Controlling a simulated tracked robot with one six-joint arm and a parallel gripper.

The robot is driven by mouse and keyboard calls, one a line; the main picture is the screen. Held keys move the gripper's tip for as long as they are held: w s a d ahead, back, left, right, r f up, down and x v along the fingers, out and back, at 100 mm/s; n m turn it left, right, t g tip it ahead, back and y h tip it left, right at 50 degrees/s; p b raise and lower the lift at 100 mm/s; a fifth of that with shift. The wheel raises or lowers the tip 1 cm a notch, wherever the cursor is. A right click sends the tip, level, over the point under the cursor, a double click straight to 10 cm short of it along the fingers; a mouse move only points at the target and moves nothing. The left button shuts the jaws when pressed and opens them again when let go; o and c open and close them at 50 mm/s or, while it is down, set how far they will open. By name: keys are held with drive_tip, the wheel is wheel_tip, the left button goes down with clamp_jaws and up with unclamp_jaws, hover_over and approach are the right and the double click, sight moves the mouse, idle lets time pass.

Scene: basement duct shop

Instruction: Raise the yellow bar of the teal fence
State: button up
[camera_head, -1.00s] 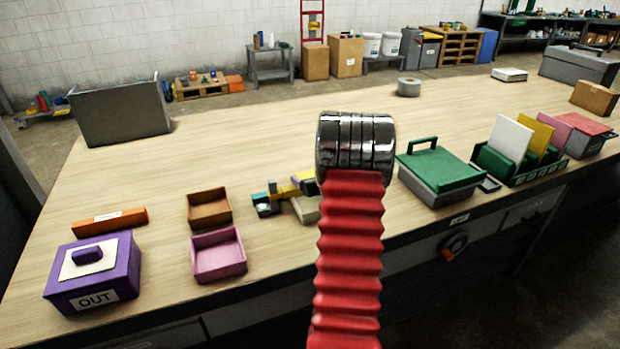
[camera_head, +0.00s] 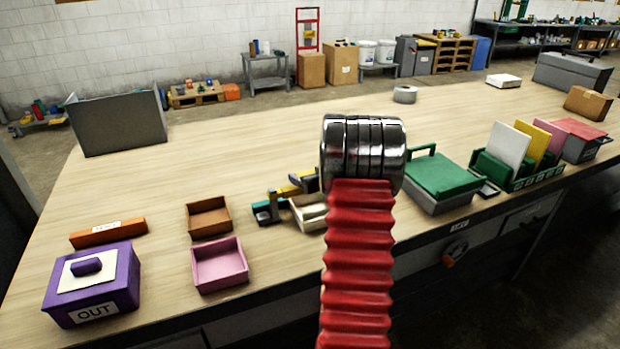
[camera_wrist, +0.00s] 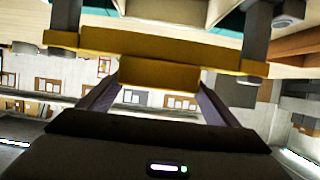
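The fence stands on the bench, mostly behind my arm in the head view. Its teal part (camera_head: 267,212) and yellow bar (camera_head: 296,187) show left of my arm. In the wrist view the yellow bar (camera_wrist: 160,42) crosses the upper picture between two grey posts (camera_wrist: 66,18), with a yellow block (camera_wrist: 158,75) at its middle. My gripper's two fingers (camera_wrist: 159,85) stand apart, reaching to the two sides of that block. I cannot tell whether they touch or press it. Teal base (camera_wrist: 230,20) shows behind the bar.
A cream tray (camera_head: 309,212) stands close beside the fence. Brown (camera_head: 208,217) and pink (camera_head: 219,265) trays lie left of it. A green-lidded box (camera_head: 441,180) stands right of my arm. A purple box (camera_head: 92,283) is at front left.

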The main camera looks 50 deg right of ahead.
drive_tip(key=o, duration=0.3)
drive_tip(key=shift+f, duration=0.1)
drive_tip(key=shift+s, duration=0.2)
drive_tip(key=shift+s, duration=0.2)
drive_tip(key=v, duration=1.3)
idle(0.3)
